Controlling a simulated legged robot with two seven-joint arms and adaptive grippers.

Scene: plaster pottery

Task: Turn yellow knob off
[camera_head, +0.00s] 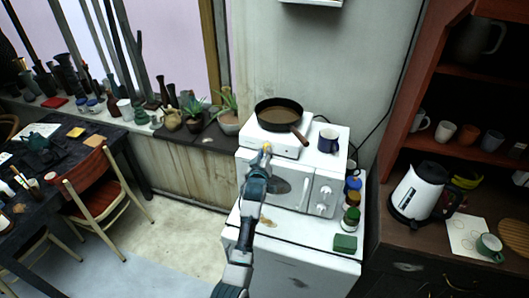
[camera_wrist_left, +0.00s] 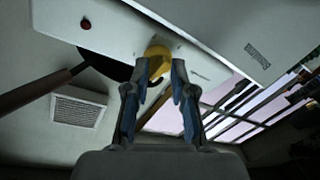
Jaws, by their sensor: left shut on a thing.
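The yellow knob (camera_head: 267,147) is on the front of a white hot plate (camera_head: 287,146) that stands on top of a white microwave. In the left wrist view the yellow knob (camera_wrist_left: 157,50) sits between my left gripper's fingertips (camera_wrist_left: 159,66), partly hidden by them. My left gripper (camera_head: 265,153) is shut on the knob. A dark pan (camera_head: 279,112) with brown contents rests on the hot plate, its handle pointing to the lower right. A small red spot (camera_wrist_left: 86,24) shows on the same panel in the left wrist view. My right gripper is not in view.
A dark blue mug (camera_head: 328,140) stands right of the hot plate. The microwave (camera_head: 322,196) is below, with jars (camera_head: 351,198) and a green box (camera_head: 345,244) beside it. A white kettle (camera_head: 421,190) stands on the right counter. Potted plants (camera_head: 228,118) line the ledge at left.

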